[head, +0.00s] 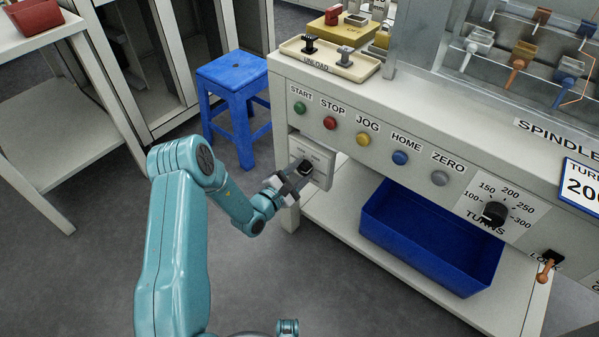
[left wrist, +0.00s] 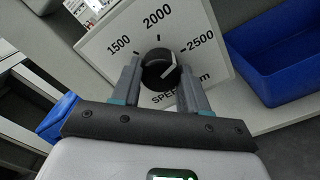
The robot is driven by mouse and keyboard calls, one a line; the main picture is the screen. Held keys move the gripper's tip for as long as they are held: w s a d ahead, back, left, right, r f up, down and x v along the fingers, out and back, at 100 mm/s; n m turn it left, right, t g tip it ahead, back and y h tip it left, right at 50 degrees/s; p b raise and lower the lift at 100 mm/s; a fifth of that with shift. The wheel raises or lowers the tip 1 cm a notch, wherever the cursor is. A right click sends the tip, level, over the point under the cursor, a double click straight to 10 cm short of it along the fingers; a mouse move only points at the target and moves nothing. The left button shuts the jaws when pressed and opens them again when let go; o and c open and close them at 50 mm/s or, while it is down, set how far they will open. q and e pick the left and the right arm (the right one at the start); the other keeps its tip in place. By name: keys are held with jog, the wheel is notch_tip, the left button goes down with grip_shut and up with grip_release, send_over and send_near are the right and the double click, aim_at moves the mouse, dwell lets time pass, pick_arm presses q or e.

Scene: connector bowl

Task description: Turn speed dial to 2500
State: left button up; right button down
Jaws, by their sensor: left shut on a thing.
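The speed dial's black knob (left wrist: 158,68) sits on a white plate (left wrist: 110,52) marked 1500, 2000 and 2500 in the left wrist view. Its white pointer line slants up and right, on the 2500 side of the scale. Whether it lines up exactly with the 2500 tick I cannot tell. In the head view the plate (head: 322,155) is on the bench's front left, below the buttons, with the knob (head: 305,166) partly behind my fingers. My left gripper (left wrist: 160,80) is shut on the knob, one finger on each side; it also shows in the head view (head: 297,176).
Start, stop, jog, home and zero buttons (head: 363,139) line the bench front above. A turns dial (head: 494,212) is farther right. A blue bin (head: 420,240) stands on the lower shelf, and a blue stool (head: 232,75) stands left of the bench.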

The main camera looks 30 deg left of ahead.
pick_arm(q)
jog(key=shift+m, duration=1.6)
jog(key=o, duration=1.1)
jog(key=shift+c, duration=0.2)
jog(key=s+a+p, duration=0.1)
jog(key=s+p, duration=0.2)
jog(key=s, duration=1.3)
jog(key=shift+s+a, duration=0.15)
